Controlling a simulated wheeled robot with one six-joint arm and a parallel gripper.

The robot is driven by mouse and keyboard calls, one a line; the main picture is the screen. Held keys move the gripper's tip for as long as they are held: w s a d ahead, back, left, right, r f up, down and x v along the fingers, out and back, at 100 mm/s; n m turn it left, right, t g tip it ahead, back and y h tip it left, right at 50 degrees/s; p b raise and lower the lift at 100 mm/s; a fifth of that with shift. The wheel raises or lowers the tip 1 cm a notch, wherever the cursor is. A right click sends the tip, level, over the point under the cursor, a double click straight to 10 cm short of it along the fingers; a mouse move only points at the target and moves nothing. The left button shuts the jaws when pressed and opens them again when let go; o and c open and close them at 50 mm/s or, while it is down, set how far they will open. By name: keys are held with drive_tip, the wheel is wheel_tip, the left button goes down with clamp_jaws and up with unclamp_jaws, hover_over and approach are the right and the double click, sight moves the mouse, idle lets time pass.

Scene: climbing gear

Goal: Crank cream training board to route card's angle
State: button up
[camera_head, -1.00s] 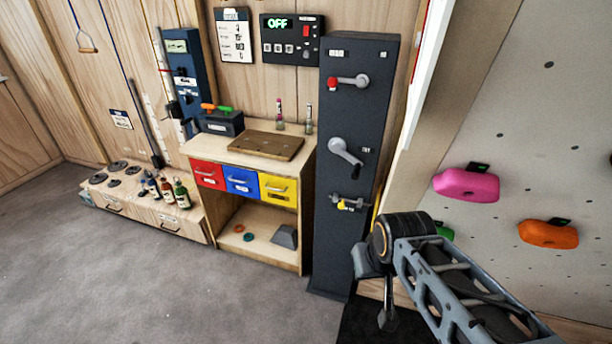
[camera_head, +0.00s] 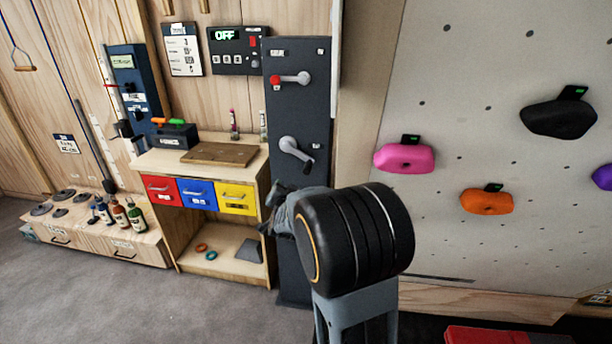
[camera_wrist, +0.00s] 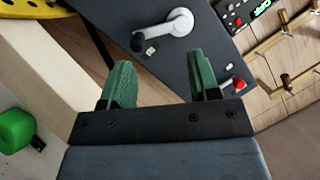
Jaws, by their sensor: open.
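The cream training board (camera_head: 450,70), carrying coloured holds, fills the right of the head view. Beside it stands a dark grey post (camera_head: 298,118) with a red-knobbed crank (camera_head: 292,79) above a black-knobbed crank (camera_head: 295,153). In the wrist view the black-knobbed crank (camera_wrist: 170,30) lies beyond my gripper (camera_wrist: 161,68), apart from it. The green fingers are spread with nothing between them. The red knob (camera_wrist: 239,84) shows beside the right finger. A white printed card (camera_head: 183,50) hangs on the wall; I cannot read it. My wrist hides the post's lower part in the head view.
A wooden cabinet (camera_head: 206,140) with red, blue and yellow drawers stands left of the post. A control panel (camera_head: 238,50) reading OFF hangs above it. Pink (camera_head: 403,157) and orange (camera_head: 486,202) holds protrude from the board. Grey floor at lower left is clear.

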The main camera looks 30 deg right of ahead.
sight(307, 168)
drive_tip(key=w+d+m+h, duration=0.1)
drive_tip(key=w+d, duration=0.2)
drive_tip(key=d, duration=0.1)
drive_tip(key=w+d+f+m+h+p, duration=0.1)
drive_tip(key=w+d, duration=0.2)
drive_tip(key=d, duration=0.2)
drive_tip(key=w+d+m+h, duration=0.1)
drive_tip(key=w+d+h, duration=0.1)
drive_tip(key=d, duration=0.2)
drive_tip(key=shift+w+d+f, duration=0.2)
drive_tip(key=shift+w+f, duration=0.05)
drive_tip(key=shift+w, duration=0.15)
drive_tip(key=shift+w+d, duration=0.4)
drive_tip(key=shift+w, duration=0.4)
drive_tip(key=shift+s+d, duration=0.1)
drive_tip(key=shift+c, duration=0.6)
clamp_jaws()
